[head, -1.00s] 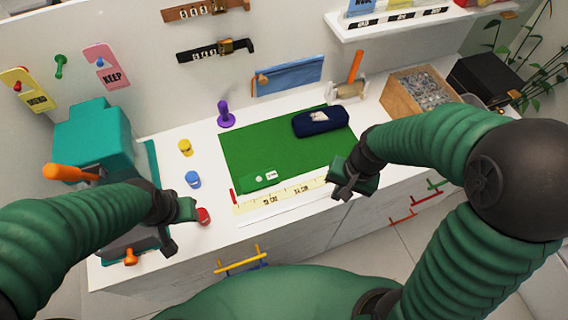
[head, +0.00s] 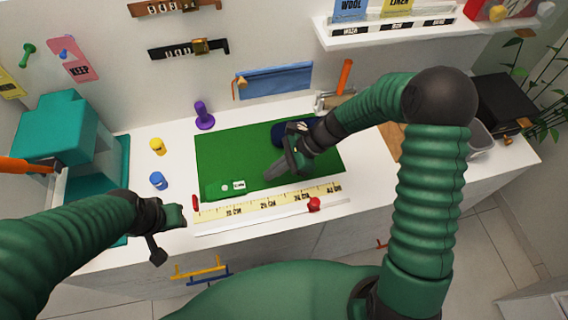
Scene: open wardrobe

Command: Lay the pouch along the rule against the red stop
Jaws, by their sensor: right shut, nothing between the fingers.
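The dark navy pouch (head: 280,131) lies on the back right part of the green mat (head: 225,155). My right arm and gripper hide much of it. My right gripper (head: 272,178) is shut and empty, over the mat in front of the pouch. I cannot tell whether it touches the mat. The pale yellow rule (head: 268,203) runs along the mat's front edge. The small red stop (head: 195,202) stands at the rule's left end. My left gripper (head: 168,232) is at the counter's front edge, left of the stop, with its fingers apart and nothing seen between them.
A red knob-like thing (head: 313,204) sits in front of the rule's right part. A teal machine (head: 65,125) fills the left. A black box (head: 508,102) is right.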

